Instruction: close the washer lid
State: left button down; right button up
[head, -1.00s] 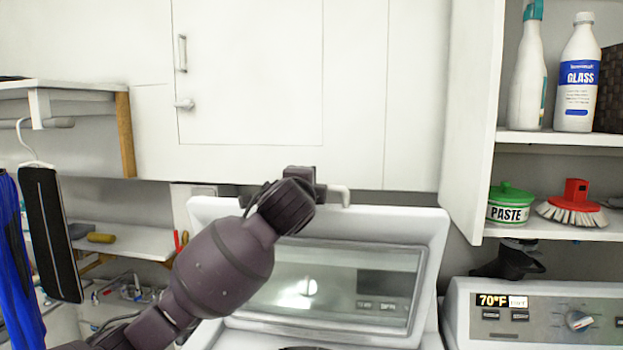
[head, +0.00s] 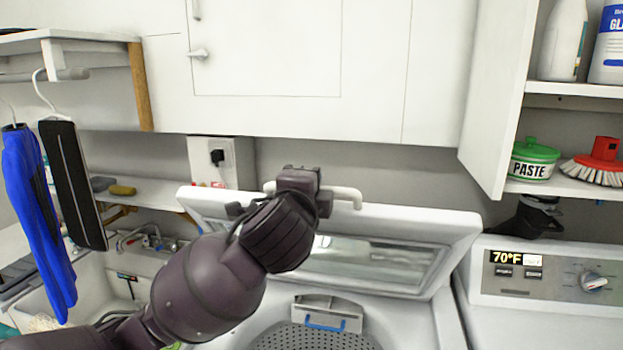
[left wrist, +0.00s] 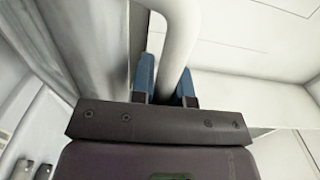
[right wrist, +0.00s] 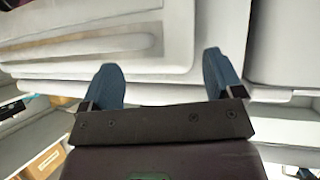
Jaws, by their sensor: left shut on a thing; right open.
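The washer lid (head: 420,225) is a white panel with a window, raised and tilted forward over the tub, partly open. The washer drum (head: 310,338) shows beneath it. A white handle bar (head: 347,196) runs along the lid's upper edge. My left gripper (head: 298,182) is at this handle. In the left wrist view the handle (left wrist: 180,40) passes between the blue fingers of my left gripper (left wrist: 168,88), which are shut on it. My right gripper (right wrist: 162,78) is open and empty, facing white appliance panels; it is out of the head view.
A second appliance with a control panel (head: 545,275) stands at the right. An open cabinet door (head: 495,100) and shelves with a paste tub (head: 532,160) are above it. A sink (head: 120,290) and hanging clothes (head: 45,215) are at the left. Closed cupboards (head: 300,60) span the back wall.

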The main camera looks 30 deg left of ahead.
pick_arm(q)
jog(key=shift+r, duration=0.35)
jog(key=c, duration=1.5)
grip_release()
jog(key=shift+s, duration=0.1)
jog(key=o, duration=0.4)
jog(key=shift+s+d, duration=0.1)
jog(key=shift+s, duration=0.15)
jog(key=shift+w+f, duration=0.1)
jog(key=shift+w, duration=0.05)
jog(key=shift+f, duration=0.1)
